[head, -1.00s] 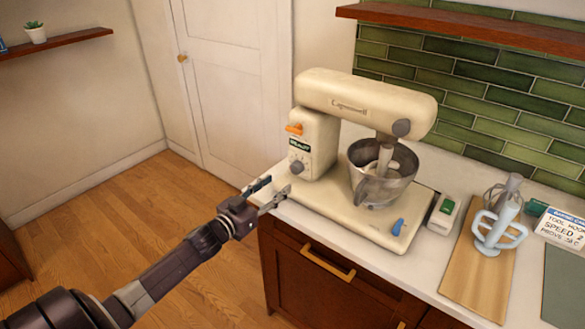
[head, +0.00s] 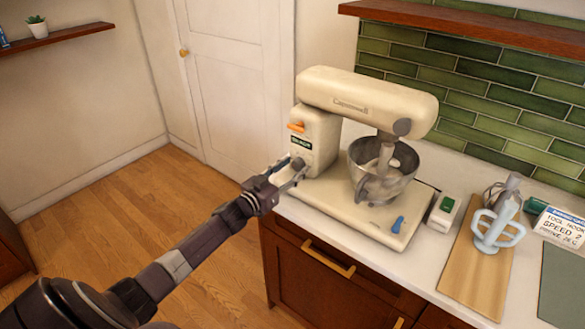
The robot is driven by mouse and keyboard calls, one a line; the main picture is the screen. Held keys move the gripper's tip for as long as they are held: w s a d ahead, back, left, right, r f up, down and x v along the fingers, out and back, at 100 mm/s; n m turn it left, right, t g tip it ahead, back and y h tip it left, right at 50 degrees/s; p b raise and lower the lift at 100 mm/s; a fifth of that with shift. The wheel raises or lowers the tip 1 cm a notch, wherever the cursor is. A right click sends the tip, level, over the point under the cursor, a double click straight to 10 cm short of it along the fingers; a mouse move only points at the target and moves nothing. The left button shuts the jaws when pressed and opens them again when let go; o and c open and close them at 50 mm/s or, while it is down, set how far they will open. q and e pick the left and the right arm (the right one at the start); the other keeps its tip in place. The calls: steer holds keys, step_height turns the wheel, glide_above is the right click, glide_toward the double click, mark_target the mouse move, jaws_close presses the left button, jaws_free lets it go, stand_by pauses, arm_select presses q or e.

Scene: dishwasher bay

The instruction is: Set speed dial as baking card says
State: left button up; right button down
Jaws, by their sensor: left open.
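The cream stand mixer (head: 365,95) stands on the white counter with a steel bowl (head: 383,180) under its head. Its grey speed dial (head: 299,163) is low on the left side of the column, below a green label and an orange lever (head: 297,127). My left gripper (head: 294,168) is open, with its fingertips at the dial and partly covering it. I cannot tell whether they touch it. The baking card (head: 565,228) at the right edge reads "TOOL HOOK" and "SPEED 2"; its lower line is less clear. The dial's setting is too small to read. My right gripper is out of view.
A wooden shelf (head: 490,32) hangs above. The floor at left is clear.

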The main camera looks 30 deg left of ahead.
arm_select(q)
steer(key=c, duration=1)
steer(key=shift+c, duration=0.7)
steer(key=shift+m, duration=0.4)
steer(key=m+b, duration=0.2)
steer(key=m, duration=0.4)
steer(key=shift+d+f, duration=0.1)
steer(key=shift+f, duration=0.05)
steer(key=m+b, duration=0.1)
steer(key=m, duration=0.3)
steer(key=shift+d+m, duration=0.1)
steer(key=shift+m, duration=0.3)
steer(key=shift+m+b, duration=0.65)
steer(key=shift+m, duration=0.85)
